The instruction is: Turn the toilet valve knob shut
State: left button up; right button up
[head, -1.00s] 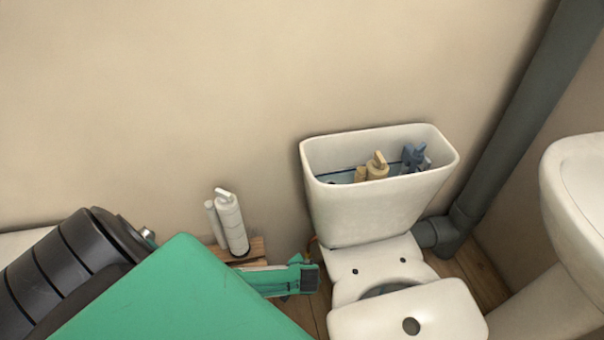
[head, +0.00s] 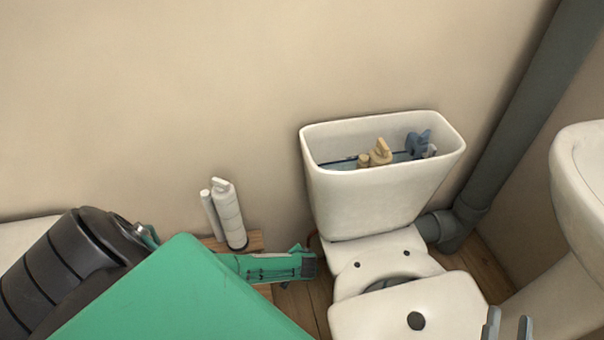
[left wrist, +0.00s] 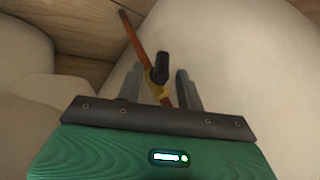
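The toilet valve shows in the left wrist view, with a black knob (left wrist: 161,66) on a brass body (left wrist: 155,90) at the end of a copper pipe (left wrist: 132,36). My left gripper (left wrist: 158,82) has its two grey fingers apart, one on each side of the valve. I cannot tell whether either finger touches the knob. In the head view the valve and left fingertips are hidden beside the toilet tank (head: 375,200). My right gripper (head: 508,322) shows at the bottom right edge, its two fingertips apart and nothing between them, over the toilet lid's right side.
The toilet lid (head: 380,318) is in front of the open tank, which holds flush parts (head: 380,152). White tubes (head: 229,218) stand on a small wooden surface (head: 255,240) left of the toilet. A grey pipe (head: 515,120) and a basin (head: 582,185) are at the right.

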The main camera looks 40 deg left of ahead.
pick_arm(q)
jog(key=shift+w+a+f, duration=0.25)
jog(key=shift+f, duration=0.25)
pick_arm(e)
jog(key=shift+s+d+r+t, duration=0.1)
jog(key=shift+d+r+t, duration=0.1)
jog(key=shift+r+t, duration=0.35)
jog(key=shift+s+d+r+t, duration=0.1)
jog(key=shift+d+r+t, duration=0.2)
jog(key=shift+r, duration=0.45)
pick_arm(q)
jog(key=shift+c, duration=0.3)
pick_arm(e)
jog(key=shift+a, duration=0.1)
